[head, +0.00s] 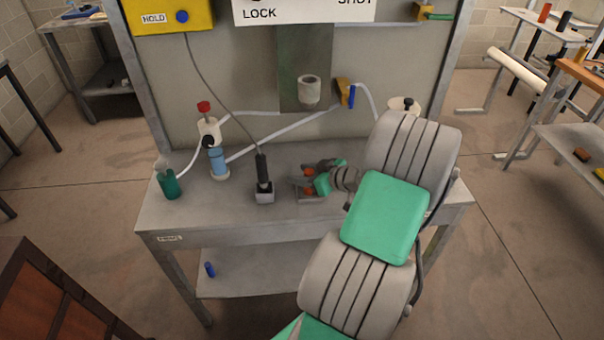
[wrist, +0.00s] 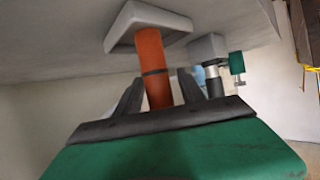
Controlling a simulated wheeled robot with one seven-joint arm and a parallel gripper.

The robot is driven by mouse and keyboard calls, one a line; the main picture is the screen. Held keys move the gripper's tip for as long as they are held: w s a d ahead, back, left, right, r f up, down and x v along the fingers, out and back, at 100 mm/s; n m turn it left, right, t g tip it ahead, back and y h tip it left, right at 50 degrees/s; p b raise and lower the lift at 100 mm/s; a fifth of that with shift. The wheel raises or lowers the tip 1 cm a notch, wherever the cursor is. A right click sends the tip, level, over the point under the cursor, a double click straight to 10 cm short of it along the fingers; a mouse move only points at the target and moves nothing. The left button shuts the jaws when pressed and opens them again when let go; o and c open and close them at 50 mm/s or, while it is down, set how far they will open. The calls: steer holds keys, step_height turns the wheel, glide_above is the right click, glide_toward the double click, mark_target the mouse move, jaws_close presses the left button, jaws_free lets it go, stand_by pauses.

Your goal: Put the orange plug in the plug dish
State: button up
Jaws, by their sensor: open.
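The orange plug (wrist: 151,58) has a dark band and meets a shallow light-grey dish (wrist: 180,24) on the bench, in the inverted-looking wrist view. My gripper (wrist: 160,82) is open, with one dark finger on each side of the plug; I cannot tell whether they touch it. In the head view, my gripper (head: 298,183) is low over the bench, and orange parts of the plug (head: 307,190) show around the fingers. The dish (head: 312,200) is largely covered by my gripper there. Whether this is the plug dish is unclear.
A black probe with a cable stands in a grey block (head: 264,197) just left of my gripper. A green beaker (head: 171,184) and a blue-and-white fitting (head: 218,162) stand farther left. A white pipe piece (head: 309,90) projects from the panel. The bench's front left is clear.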

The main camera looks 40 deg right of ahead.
steer(key=shift+r+p, duration=0.3)
steer(key=b+v, duration=0.1)
steer(key=v, duration=1.1)
